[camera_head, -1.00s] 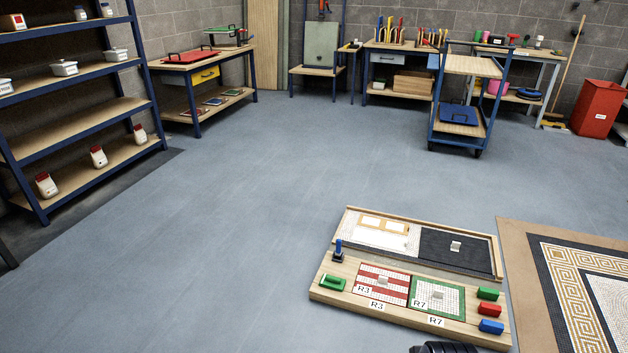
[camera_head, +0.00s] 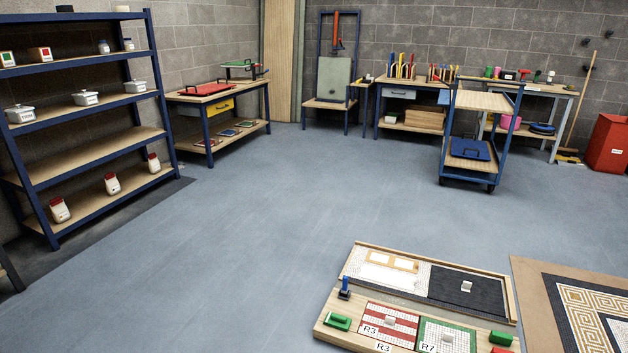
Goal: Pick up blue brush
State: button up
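A small blue-handled tool (camera_head: 345,287) stands upright at the left end of the wooden board (camera_head: 330,332) on the floor. I cannot tell whether it is a brush. At the board's right end a green block-like piece (camera_head: 501,338) shows, with a red piece (camera_head: 502,350) cut off at the bottom edge. The blue piece seen beside them earlier is now out of the picture. My gripper is not in view.
A framed mosaic panel (camera_head: 345,272) lies behind the board, and a patterned mosaic (camera_head: 530,280) lies to the right. A shelf rack (camera_head: 95,195) stands left. Benches and a blue cart (camera_head: 466,181) stand at the back. The middle floor is clear.

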aim_at(344, 292)
jog(key=i+j, duration=0.15)
jog(key=i, duration=0.35)
jog(key=i+j, duration=0.15)
jog(key=i, duration=0.35)
jog(key=i+j, duration=0.1)
jog(key=i, duration=0.4)
jog(key=i+j, duration=0.15)
jog(key=i, duration=0.35)
